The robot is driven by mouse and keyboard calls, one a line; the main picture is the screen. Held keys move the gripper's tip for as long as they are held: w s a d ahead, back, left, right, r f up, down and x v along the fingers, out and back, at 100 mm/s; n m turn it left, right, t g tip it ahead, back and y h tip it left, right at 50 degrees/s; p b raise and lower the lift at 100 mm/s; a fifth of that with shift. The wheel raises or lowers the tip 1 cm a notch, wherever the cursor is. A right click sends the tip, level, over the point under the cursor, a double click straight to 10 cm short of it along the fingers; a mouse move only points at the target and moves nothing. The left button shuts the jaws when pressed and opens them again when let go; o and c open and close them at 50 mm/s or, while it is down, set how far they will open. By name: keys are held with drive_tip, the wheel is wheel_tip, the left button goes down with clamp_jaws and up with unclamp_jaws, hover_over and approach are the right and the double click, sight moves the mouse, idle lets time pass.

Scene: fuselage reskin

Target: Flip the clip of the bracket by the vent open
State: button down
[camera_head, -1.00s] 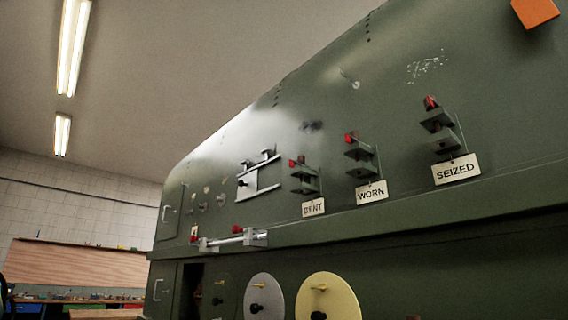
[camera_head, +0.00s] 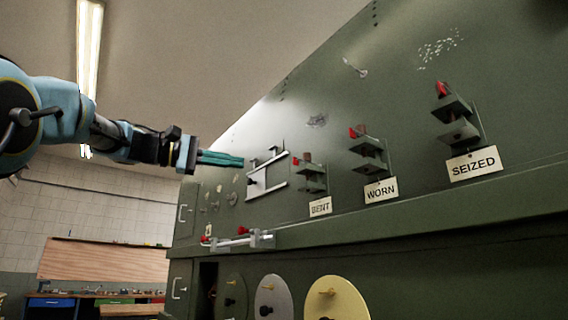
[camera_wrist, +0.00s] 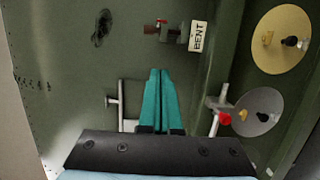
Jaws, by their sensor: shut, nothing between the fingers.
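My gripper (camera_head: 241,161) reaches in from the left in the head view, its teal fingers together and empty, in front of the green fuselage panel. It also shows shut in the wrist view (camera_wrist: 160,72). A silver rod (camera_head: 236,238) on brackets runs along the ledge below, with red clips (camera_head: 243,230) at its brackets; one red clip shows in the wrist view (camera_wrist: 225,118), right of the fingers. Brackets with red-tipped clips stand on the panel above tags BENT (camera_head: 320,206), WORN (camera_head: 380,190) and SEIZED (camera_head: 473,163). I cannot tell which part is the vent.
A silver frame (camera_head: 283,184) is fixed to the panel just beyond my fingertips. Round grey (camera_head: 271,297) and yellow (camera_head: 336,300) discs with knobs are below the ledge. A workbench (camera_head: 85,299) stands at the back left. The air before the tagged brackets is clear.

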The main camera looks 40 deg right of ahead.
idle(0.3)
drive_tip(key=p, duration=0.5)
approach(308, 165)
drive_tip(key=w+d, duration=0.4)
drive_tip(key=w, duration=0.1)
drive_tip(key=s, duration=0.4)
drive_tip(key=shift+s+d+r, duration=0.1)
drive_tip(key=shift+r, duration=0.15)
